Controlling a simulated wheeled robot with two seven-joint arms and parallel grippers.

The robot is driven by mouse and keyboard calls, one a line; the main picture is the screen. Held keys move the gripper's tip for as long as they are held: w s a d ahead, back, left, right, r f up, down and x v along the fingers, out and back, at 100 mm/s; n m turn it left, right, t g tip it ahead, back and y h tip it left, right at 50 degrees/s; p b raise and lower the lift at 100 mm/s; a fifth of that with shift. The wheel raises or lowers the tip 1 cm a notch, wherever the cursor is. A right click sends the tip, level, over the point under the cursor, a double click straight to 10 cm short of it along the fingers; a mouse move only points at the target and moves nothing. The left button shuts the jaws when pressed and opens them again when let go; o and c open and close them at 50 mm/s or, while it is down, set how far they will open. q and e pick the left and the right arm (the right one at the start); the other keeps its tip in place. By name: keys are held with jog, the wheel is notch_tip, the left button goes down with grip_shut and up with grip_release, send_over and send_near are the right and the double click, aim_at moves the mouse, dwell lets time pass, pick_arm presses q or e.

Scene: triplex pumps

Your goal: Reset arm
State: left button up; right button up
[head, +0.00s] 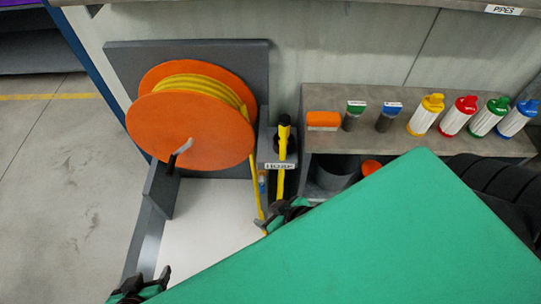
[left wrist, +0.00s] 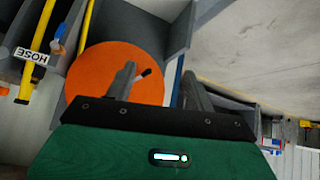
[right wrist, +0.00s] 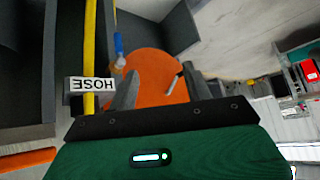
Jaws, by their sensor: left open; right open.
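My left gripper (head: 140,286) is at the bottom left of the head view, near the front of the white tray floor. In the left wrist view its two fingers (left wrist: 158,82) stand apart with nothing between them. My right gripper (head: 286,213) is in front of the hose holder, close to the yellow hose's hanging end. In the right wrist view its fingers (right wrist: 160,82) are apart and empty. The orange hose reel (head: 185,130) with yellow hose (head: 205,84) stands behind both grippers; I cannot tell whether the right gripper touches the hose.
A post labelled HOSE (head: 280,166) holds a yellow nozzle (head: 284,135). A grey shelf (head: 330,95) to the right carries several coloured-cap bottles and small containers. A large green surface (head: 400,240) hides the lower right. Open floor (head: 50,190) lies at left.

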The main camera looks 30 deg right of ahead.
dwell(0.4)
